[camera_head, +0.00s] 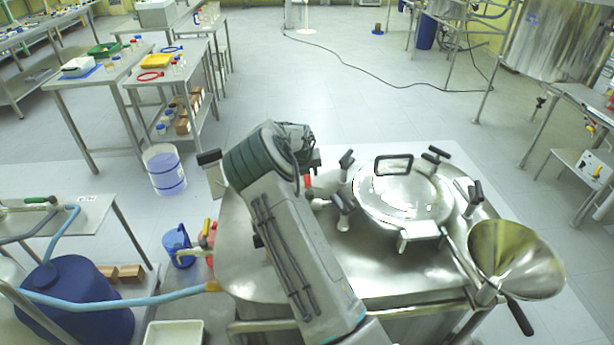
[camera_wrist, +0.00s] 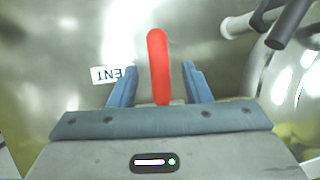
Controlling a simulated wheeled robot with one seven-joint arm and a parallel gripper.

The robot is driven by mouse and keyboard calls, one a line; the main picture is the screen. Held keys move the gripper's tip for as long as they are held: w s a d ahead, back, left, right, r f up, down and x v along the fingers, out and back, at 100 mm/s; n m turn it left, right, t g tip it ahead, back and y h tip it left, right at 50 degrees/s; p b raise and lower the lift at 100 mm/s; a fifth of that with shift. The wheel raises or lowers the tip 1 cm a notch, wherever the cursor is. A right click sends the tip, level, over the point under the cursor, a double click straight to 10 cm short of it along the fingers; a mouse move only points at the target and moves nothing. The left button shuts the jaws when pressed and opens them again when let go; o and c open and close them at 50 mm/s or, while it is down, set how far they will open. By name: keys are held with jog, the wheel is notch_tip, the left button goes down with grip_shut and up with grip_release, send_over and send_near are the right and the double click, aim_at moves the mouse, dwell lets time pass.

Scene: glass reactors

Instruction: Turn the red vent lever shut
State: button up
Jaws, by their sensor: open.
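The red vent lever (camera_wrist: 158,50) stands between the two blue fingers of my gripper (camera_wrist: 160,84) in the wrist view. Its upper end reaches beyond the fingertips. Gaps show on both sides of it, so the fingers are open around the lever and not closed on it. A white label (camera_wrist: 113,75) with partly hidden, upside-down letters "ENT" lies left of the left finger. In the head view a small red part (camera_head: 307,183), probably this lever, shows beside my arm on the steel reactor top (camera_head: 345,265). My arm hides most of that spot and the fingers.
A round lid (camera_head: 400,190) with black-handled clamps sits on the reactor, right of my arm. A steel funnel (camera_head: 515,258) stands at the right edge. A blue hose (camera_head: 120,300) joins at the left. In the wrist view, dark-handled metal fittings (camera_wrist: 290,22) are close at upper right.

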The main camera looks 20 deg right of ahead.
jog(key=b+v, duration=0.2)
jog(key=v, duration=0.9)
jog(key=shift+r, duration=0.25)
jog(key=shift+s, duration=0.1)
jog(key=shift+s, duration=0.1)
jog(key=s+a+r+m+y, duration=0.1)
jog(key=s+a+r+m, duration=0.2)
jog(key=s+m, duration=0.8)
jog(key=s+a+r+m+y, duration=0.1)
jog(key=s+a+r+m, duration=0.2)
jog(key=s+m, duration=0.8)
jog(key=s+a+r+m, duration=0.3)
jog(key=s+m, duration=0.8)
jog(key=s, duration=0.8)
jog(key=shift+s+a+y, duration=0.35)
jog(key=shift+y, duration=0.05)
